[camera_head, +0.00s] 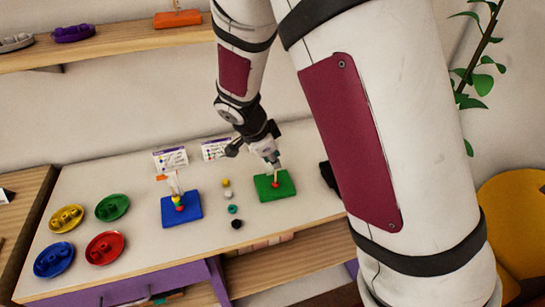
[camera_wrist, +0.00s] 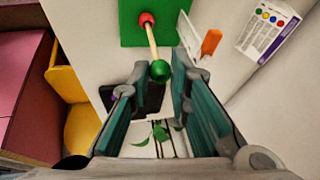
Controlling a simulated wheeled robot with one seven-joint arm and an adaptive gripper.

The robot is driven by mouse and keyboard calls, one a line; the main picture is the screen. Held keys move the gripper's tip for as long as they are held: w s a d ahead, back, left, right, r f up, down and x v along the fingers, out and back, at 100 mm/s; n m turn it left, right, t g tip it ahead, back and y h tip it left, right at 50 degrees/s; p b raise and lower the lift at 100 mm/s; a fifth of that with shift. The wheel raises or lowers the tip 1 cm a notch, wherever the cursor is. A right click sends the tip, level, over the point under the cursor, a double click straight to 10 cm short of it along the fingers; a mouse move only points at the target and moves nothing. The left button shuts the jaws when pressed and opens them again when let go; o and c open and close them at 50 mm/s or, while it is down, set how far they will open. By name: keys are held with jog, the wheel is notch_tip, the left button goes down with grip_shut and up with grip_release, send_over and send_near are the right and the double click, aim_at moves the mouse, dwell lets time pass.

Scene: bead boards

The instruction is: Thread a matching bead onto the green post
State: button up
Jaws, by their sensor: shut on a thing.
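The green board (camera_head: 289,187) lies on the table with a thin wooden post and a red bead (camera_head: 276,184) low on it. It also shows at the top of the wrist view (camera_wrist: 170,30), with the red bead (camera_wrist: 146,19) at the foot of the post (camera_wrist: 153,42). My gripper (camera_head: 273,162) is directly over this board, pointing down. In the wrist view its fingertips (camera_wrist: 160,68) are shut on a green bead (camera_wrist: 161,71). The bead lines up with the upper end of the post; I cannot tell whether the tip is inside its hole.
A blue board (camera_head: 192,211) with stacked beads stands to the left. Loose yellow (camera_head: 226,183), white (camera_head: 228,194), teal (camera_head: 232,209) and black beads (camera_head: 236,223) lie between the boards. Several coloured dishes (camera_head: 105,247) fill the table's left. Printed cards (camera_head: 170,160) stand behind.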

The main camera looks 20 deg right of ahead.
jog(key=shift+f+b, duration=0.35)
jog(key=shift+f, duration=0.4)
jog(key=shift+f, duration=0.25)
dwell(0.3)
jog(key=o, duration=0.8)
jog(key=shift+r, duration=0.15)
jog(key=v, duration=1.1)
jog(key=shift+a+r, duration=0.15)
jog(key=shift+r, duration=0.2)
